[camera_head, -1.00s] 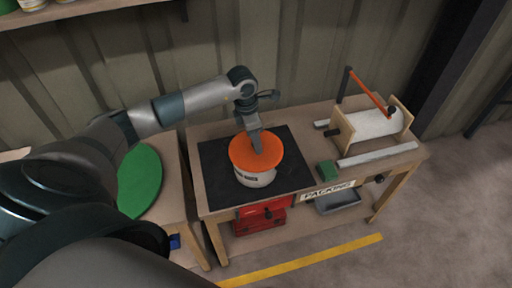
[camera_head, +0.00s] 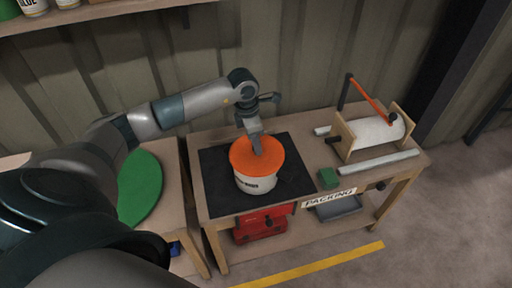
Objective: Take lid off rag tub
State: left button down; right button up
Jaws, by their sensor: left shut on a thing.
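The rag tub (camera_head: 258,185) is a white tub with dark lettering on its side. It stands upright on a black mat (camera_head: 217,187) on the packing bench. Its orange lid (camera_head: 243,158) sits on top of the tub, and I see no clear gap between them. My left gripper (camera_head: 257,148) points down at the middle of the lid and is shut on it. The fingertips hide the part of the lid that they grip. My right gripper does not show.
A paper roll on a wooden stand (camera_head: 372,134) with an orange bar is at the bench's right. A green block (camera_head: 328,178) lies beside the mat. A round green disc (camera_head: 140,188) lies on the left table. Red drawers (camera_head: 262,226) and a grey tray (camera_head: 338,207) are below.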

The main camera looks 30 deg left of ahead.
pick_arm(q)
notch_tip(320, 180, up, 2)
jog(key=shift+r+b, duration=0.15)
jog(key=shift+b, duration=0.55)
jog(key=s+d+r+b, duration=0.3)
jog(key=s+d+r, duration=0.2)
jog(key=d, duration=0.5)
jog(key=shift+d+r+b, duration=0.3)
jog(key=shift+r, duration=0.95)
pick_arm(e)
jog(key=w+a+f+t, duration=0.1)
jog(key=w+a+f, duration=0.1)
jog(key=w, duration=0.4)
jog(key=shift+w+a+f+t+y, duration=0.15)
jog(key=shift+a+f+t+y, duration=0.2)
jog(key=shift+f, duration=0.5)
pick_arm(q)
jog(key=s+d+m+g, duration=0.1)
jog(key=s+m, duration=0.3)
jog(key=m, duration=0.9)
jog(key=s+d+m+g+y, duration=0.1)
jog(key=s+d+m, duration=0.3)
jog(key=m, duration=1)
jog(key=shift+d+f+m+g, duration=0.15)
jog(key=shift+f+m+g, duration=0.2)
jog(key=shift+g, duration=0.25)
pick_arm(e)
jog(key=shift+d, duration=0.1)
